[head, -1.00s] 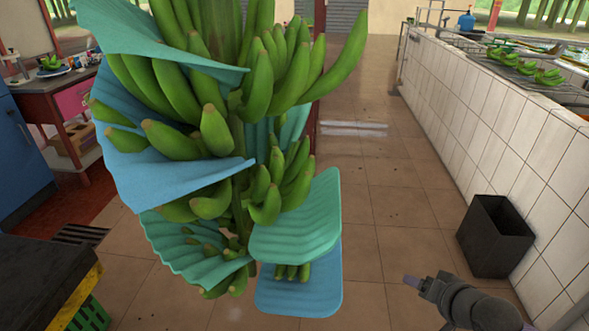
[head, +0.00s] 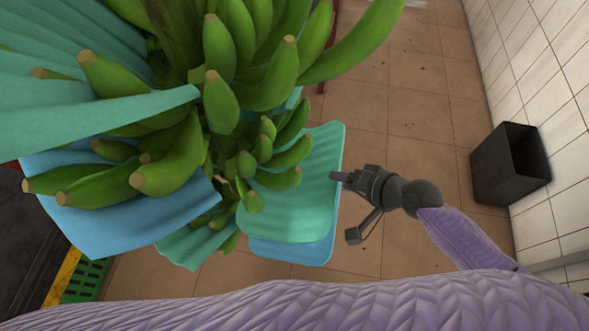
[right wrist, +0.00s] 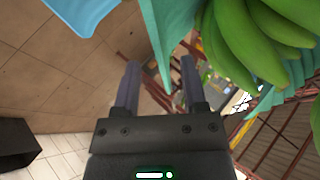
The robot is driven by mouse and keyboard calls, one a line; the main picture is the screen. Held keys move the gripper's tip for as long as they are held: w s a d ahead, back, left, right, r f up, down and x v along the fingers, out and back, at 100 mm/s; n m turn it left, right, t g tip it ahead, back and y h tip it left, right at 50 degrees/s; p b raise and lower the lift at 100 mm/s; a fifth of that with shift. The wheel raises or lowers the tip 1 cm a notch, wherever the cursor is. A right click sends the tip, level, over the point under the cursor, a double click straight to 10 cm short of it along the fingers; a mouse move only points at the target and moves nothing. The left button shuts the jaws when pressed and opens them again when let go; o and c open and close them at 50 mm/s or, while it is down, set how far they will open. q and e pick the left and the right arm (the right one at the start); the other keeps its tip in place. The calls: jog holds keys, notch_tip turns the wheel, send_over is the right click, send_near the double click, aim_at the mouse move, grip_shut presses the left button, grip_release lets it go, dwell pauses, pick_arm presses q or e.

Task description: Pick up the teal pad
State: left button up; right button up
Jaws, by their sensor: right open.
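The teal pad (head: 307,190) is a ribbed sheet hanging at the lower right of the banana bunch, above a blue pad (head: 300,250). My right gripper (head: 337,177) is at the teal pad's right edge, its fingertips overlapping that edge in the head view. In the right wrist view the gripper (right wrist: 160,72) is open, and a teal sheet (right wrist: 168,30) tapers down between its fingers. I cannot tell whether they touch. My left gripper is not in view.
Green bananas (head: 265,75) hang close left of the gripper, with more teal and blue sheets (head: 90,120) further left. A black bin (head: 510,165) stands by the white tiled wall (head: 545,85).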

jog(key=b+x, duration=0.1)
jog(key=x, duration=0.4)
jog(key=shift+w+r, duration=0.1)
jog(key=shift+r, duration=0.05)
grip_shut()
jog(key=shift+r, duration=0.1)
